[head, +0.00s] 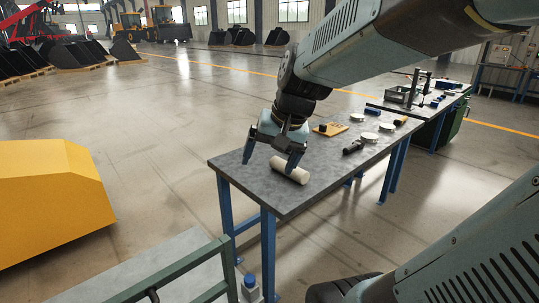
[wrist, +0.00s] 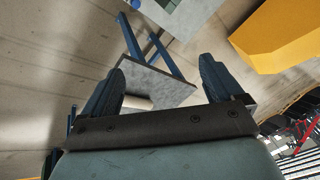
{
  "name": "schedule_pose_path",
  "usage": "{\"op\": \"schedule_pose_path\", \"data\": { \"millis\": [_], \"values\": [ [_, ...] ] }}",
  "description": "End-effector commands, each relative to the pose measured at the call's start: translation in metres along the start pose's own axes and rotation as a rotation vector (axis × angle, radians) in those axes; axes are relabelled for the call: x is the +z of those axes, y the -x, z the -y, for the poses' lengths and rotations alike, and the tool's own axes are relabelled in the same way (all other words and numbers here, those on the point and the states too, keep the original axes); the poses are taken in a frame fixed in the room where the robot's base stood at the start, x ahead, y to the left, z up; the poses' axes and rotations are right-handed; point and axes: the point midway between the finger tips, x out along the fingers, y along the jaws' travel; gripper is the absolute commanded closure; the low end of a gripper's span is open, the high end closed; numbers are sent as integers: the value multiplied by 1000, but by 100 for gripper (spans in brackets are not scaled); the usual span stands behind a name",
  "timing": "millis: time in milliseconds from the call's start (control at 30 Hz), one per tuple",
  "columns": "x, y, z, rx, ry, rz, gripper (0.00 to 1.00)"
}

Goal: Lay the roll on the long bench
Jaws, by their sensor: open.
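The roll (head: 290,170), a pale beige cylinder, lies on its side on the grey top of the long bench (head: 240,168), near its close end. It also shows in the wrist view (wrist: 138,102), close to the inner side of the left finger. My gripper (head: 270,162) is open just above the bench top. In the head view one finger is left of the roll and the other is at the roll, partly in front of it. In the wrist view nothing is held between the two fingers (wrist: 160,80). I cannot tell whether a finger touches the roll.
A yellow block (head: 50,195) stands left on the floor. A green-framed table (head: 150,268) is in front. The bench's near left corner is clear.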

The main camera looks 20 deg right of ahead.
Motion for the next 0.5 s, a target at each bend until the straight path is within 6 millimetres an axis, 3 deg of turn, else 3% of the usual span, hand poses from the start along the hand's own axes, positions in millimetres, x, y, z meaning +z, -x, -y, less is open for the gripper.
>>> {"op": "schedule_pose_path", "data": {
  "millis": [200, 500],
  "values": [
    [33, 35, -13, 93, 251, -104, 6],
    [45, 57, -34, 156, 400, -177, 6]
  ]
}}
